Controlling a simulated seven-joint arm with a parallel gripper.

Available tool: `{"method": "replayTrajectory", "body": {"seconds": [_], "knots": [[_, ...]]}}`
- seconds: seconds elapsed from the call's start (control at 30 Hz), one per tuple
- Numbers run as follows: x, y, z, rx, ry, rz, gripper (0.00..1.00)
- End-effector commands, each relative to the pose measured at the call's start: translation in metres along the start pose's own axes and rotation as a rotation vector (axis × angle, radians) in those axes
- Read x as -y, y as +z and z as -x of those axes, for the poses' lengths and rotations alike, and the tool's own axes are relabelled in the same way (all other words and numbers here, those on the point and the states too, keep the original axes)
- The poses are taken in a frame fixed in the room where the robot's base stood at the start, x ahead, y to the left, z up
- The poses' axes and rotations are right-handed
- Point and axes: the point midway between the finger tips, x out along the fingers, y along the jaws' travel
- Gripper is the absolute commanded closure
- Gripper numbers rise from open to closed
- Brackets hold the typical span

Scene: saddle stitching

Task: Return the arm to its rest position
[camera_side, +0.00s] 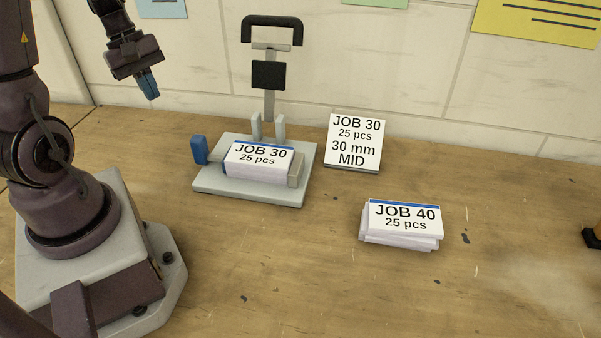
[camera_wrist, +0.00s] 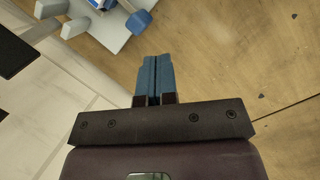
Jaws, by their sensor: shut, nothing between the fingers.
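My gripper (camera_side: 149,86) is raised at the upper left of the side view, left of the stapling press and above the table's back edge. Its blue fingers are shut and empty, and they also show side by side in the wrist view (camera_wrist: 154,78). The dark arm stands at the left on its pale base, clear of the press and the stacks.
The stapling press (camera_side: 269,75) has a grey bed (camera_side: 250,193) holding the JOB 30 stack (camera_side: 258,160) beside a blue knob (camera_side: 198,150). The JOB 40 stack (camera_side: 402,222) lies right. The front table is clear.

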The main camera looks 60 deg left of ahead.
Motion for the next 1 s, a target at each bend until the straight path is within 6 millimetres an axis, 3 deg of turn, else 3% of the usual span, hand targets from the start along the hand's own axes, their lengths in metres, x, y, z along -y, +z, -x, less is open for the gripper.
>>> {"method": "replayTrajectory", "body": {"seconds": [0.23,0.4,0.5,0.73,1.0], "knots": [[-0.024,0.103,0.029,-0.134,-0.037,-0.757,1.0],[-0.021,0.173,0.048,-0.287,-0.04,-1.264,1.0],[-0.013,0.205,0.057,-0.376,-0.019,-1.481,1.0],[-0.001,0.251,0.074,-0.485,0.083,-1.709,1.0],[0.0,0.257,0.075,-0.484,0.099,-1.732,1.0]]}}
